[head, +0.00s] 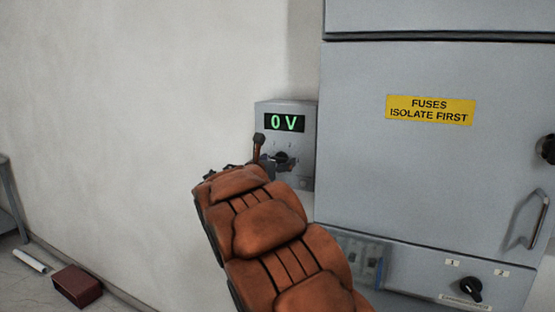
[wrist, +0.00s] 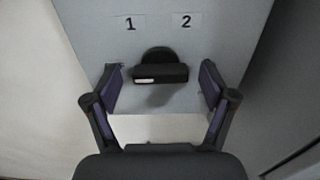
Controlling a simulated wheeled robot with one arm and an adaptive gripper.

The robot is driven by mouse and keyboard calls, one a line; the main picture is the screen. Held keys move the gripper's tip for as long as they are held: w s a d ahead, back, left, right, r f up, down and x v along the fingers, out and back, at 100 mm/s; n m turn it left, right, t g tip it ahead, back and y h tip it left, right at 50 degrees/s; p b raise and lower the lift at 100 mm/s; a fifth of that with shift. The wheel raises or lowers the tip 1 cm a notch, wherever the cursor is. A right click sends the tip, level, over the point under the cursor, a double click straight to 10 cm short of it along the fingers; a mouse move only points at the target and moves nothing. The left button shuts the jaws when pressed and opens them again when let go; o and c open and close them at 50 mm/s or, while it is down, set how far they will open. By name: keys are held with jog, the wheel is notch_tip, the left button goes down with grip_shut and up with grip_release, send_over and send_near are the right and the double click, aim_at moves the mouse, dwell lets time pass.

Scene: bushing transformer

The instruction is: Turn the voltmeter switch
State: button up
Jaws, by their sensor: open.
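The voltmeter (head: 305,155) is a small grey wall box whose green display (head: 284,122) reads 0 V. Its switch, a black knob (head: 282,158), sits below the display, partly covered by my gripper. In the wrist view the switch (wrist: 160,72) has a bar lying about level, with a white mark at its left end. Labels 1 (wrist: 130,23) and 2 (wrist: 186,20) are above it. My gripper (wrist: 162,87) is open, one finger on each side of the bar with gaps between. It also shows in front of the box in the head view (head: 270,154).
A large grey cabinet (head: 360,180) with a yellow fuse sign (head: 430,110) stands close on the right. It has a handle (head: 527,220) and another black knob (head: 470,288). A red-brown block (head: 77,286) and a white tube (head: 30,261) lie on the floor at left.

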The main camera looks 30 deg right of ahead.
jog(key=shift+d, duration=0.1)
jog(key=shift+c, duration=0.2)
jog(key=c, duration=1.1)
jog(key=shift+b, duration=0.3)
jog(key=shift+f+m+b, duration=0.2)
jog(key=shift+m+b, duration=0.4)
jog(key=shift+b, duration=0.1)
jog(key=m+b, duration=0.3)
jog(key=b, duration=0.1)
jog(key=m+b, duration=0.6)
jog(key=shift+r+m+b, duration=0.15)
jog(key=shift+m+b, duration=0.55)
jog(key=shift+b, duration=0.05)
